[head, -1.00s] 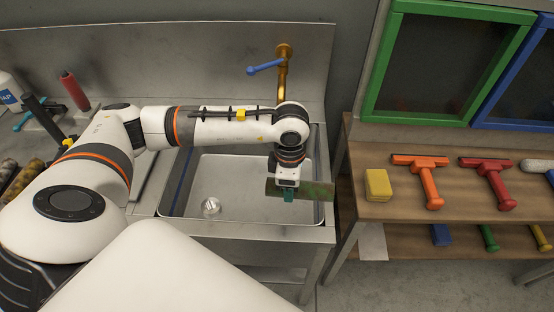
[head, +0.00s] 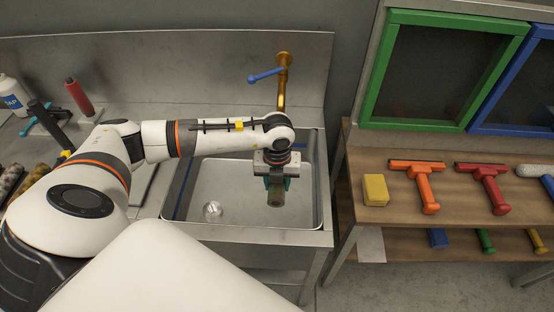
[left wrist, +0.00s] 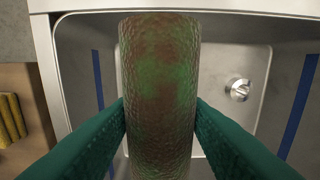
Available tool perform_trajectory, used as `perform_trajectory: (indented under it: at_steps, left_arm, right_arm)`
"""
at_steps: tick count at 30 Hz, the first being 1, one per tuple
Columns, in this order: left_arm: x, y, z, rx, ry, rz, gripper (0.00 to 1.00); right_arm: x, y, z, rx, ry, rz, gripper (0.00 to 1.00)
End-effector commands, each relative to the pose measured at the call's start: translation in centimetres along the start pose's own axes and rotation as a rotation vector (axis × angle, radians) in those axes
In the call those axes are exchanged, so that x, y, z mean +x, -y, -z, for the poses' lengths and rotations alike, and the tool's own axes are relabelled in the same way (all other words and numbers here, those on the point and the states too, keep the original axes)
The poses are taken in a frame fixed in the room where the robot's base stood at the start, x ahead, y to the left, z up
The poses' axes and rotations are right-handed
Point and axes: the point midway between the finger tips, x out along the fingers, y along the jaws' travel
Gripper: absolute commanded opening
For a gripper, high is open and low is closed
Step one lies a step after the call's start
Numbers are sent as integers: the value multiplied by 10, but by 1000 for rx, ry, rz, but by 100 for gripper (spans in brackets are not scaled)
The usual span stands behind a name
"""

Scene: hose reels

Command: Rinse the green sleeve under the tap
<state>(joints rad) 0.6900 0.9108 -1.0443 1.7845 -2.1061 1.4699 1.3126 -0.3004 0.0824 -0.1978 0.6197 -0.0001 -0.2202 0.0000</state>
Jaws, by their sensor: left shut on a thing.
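The green sleeve (left wrist: 160,90) is a fuzzy roll, green with brown-red grime. My left gripper (head: 276,186) is shut on it, with one teal finger on each side, and holds it over the sink basin (head: 240,200). In the head view the sleeve (head: 276,198) shows end-on below the fingers. The brass tap (head: 282,85) with a blue lever (head: 264,76) stands at the back wall behind my left wrist. I cannot see water running; my arm hides the area under the spout. My right gripper is not in view.
A round metal drain piece (head: 212,210) sits in the basin's left part. A wooden shelf to the right holds a yellow sponge (head: 376,190), an orange squeegee (head: 425,185) and a red squeegee (head: 490,185).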

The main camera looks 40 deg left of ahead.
Motion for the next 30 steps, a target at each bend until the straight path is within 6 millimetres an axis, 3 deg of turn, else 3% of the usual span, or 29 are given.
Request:
perform_trajectory:
  at_steps: [30]
  left_arm:
    - [37, -1, 114, 1, -1, -2, 18]
  right_arm:
    - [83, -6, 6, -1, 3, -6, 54]
